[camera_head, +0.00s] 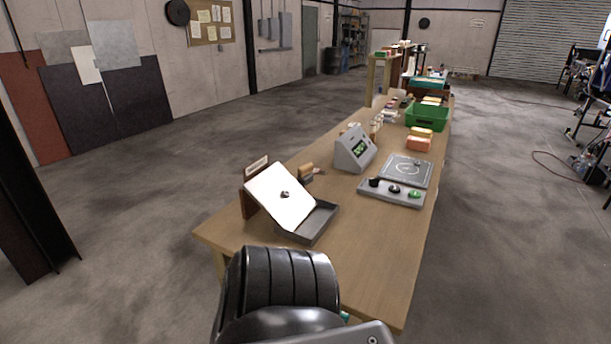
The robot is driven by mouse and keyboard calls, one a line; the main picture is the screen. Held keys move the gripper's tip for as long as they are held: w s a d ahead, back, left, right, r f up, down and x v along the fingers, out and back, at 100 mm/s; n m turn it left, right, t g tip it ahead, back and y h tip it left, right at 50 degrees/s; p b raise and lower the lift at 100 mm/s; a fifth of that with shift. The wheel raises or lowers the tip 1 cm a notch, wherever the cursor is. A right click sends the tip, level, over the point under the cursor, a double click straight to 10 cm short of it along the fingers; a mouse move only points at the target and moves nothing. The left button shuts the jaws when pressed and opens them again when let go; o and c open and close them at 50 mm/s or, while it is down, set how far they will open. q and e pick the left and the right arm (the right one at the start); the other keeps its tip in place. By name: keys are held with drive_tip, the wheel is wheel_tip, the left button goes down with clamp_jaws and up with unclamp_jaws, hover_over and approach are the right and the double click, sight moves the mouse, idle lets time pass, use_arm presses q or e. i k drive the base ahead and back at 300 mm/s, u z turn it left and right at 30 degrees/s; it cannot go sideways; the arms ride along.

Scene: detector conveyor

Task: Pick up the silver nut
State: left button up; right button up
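A small dark silver nut (284,194) lies on the white sloped board (272,203) on the near left part of the wooden table. It is small, and its exact shape is hard to make out. The board slopes down to a grey tray (318,226) at its right. Neither of my grippers shows in this view. A black ridged part of my own body fills the bottom middle and covers part of the table's near edge.
The wooden table (243,229) runs away to the back. A grey display box (354,149), a grey strip (391,194) with several round pieces, a flat pad (407,171), orange blocks (418,144) and a green bin (428,116) stand farther back.

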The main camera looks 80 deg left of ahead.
sight(285, 193)
drive_tip(key=i, duration=2.25)
drive_tip(key=u, duration=3.45)
drive_tip(key=i, duration=0.25)
